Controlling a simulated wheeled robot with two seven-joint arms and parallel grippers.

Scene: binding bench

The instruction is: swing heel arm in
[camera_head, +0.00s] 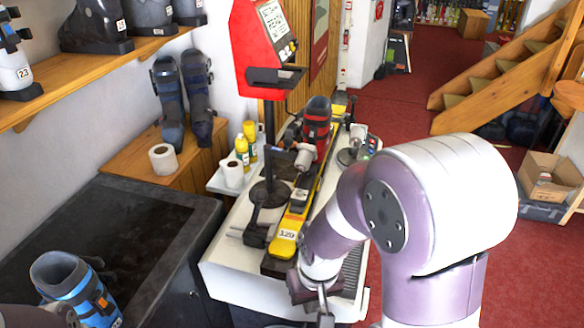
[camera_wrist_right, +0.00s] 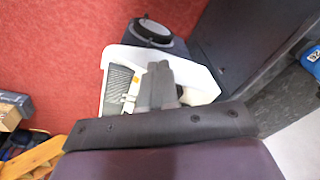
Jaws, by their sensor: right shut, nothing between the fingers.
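The white binding bench (camera_head: 228,262) carries a yellow and black ski (camera_head: 285,238) marked 129, with a red and black boot (camera_head: 317,118) standing on it. A dark post on a round base (camera_head: 270,193) is left of the ski. A small arm with a pale cylindrical end (camera_head: 304,157) sits beside the boot. I cannot tell for sure which part is the heel arm. My right gripper (camera_head: 325,302) is at the bench's near right corner, pointing down, shut and empty. In the right wrist view its fingers (camera_wrist_right: 158,86) are together over the bench end (camera_wrist_right: 197,82). My left gripper is out of view.
A red display unit (camera_head: 265,45) rises behind the bench. A dark worktop (camera_head: 130,225) with a blue boot (camera_head: 75,285) lies left. Bottles (camera_head: 242,150) and a paper roll (camera_head: 232,174) stand on a side shelf. My right arm hides part of the bench.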

